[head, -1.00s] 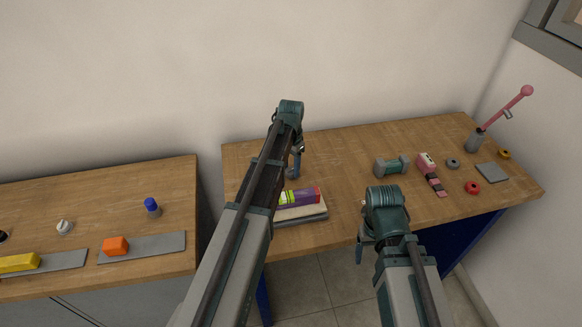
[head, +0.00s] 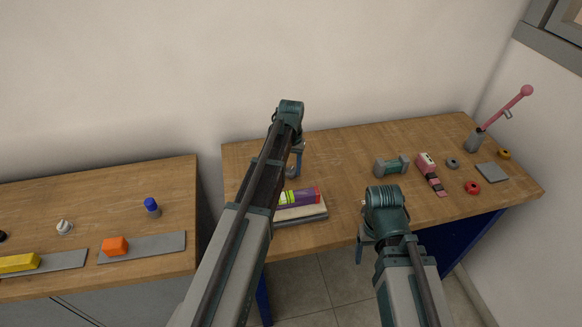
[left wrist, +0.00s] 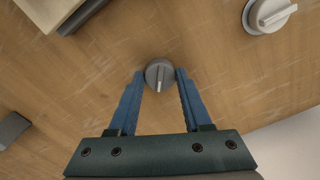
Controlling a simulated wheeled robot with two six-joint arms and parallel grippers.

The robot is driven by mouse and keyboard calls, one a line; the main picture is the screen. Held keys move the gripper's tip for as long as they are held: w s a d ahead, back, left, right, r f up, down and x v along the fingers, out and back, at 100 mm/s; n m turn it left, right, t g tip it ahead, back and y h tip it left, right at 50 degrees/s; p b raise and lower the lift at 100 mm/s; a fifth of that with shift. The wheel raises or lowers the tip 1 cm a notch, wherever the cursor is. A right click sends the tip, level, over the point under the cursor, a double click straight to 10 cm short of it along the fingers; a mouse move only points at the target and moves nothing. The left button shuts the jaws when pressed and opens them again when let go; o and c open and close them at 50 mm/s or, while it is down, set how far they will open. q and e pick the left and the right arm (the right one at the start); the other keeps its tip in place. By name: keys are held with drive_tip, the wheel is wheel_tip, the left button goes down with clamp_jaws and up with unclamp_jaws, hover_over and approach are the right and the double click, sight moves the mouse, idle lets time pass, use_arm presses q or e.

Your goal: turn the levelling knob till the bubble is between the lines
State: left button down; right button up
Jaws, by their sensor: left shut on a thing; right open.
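A small grey round knob (left wrist: 159,75) with a pale pointer line stands on the wooden table in the left wrist view. My left gripper (left wrist: 160,76) points down at it, its blue fingers shut on the knob's two sides. In the head view my left arm hides the knob, and only part of the left gripper (head: 294,169) shows. A purple bar with a yellow-green window (head: 300,196), perhaps the level, lies on a pale plate in front of the gripper. The bubble and lines are too small to make out. My right gripper (head: 364,246) is open and empty near the table's front edge.
A second, paler knob (left wrist: 270,14) stands close by in the left wrist view. A teal-ended cylinder (head: 391,167), a pink device (head: 430,172), several rings and a pink lever (head: 506,108) are on the right. A separate table (head: 100,205) stands on the left.

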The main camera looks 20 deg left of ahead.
sight(291, 170)
idle(0.4)
use_arm(q)
drive_tip(key=shift+c, duration=1.7)
unclamp_jaws()
wheel_tip(291, 170, up, 14)
drive_tip(key=p, duration=1.3)
drive_tip(key=shift+p, duration=0.4)
drive_tip(key=shift+f, duration=0.15)
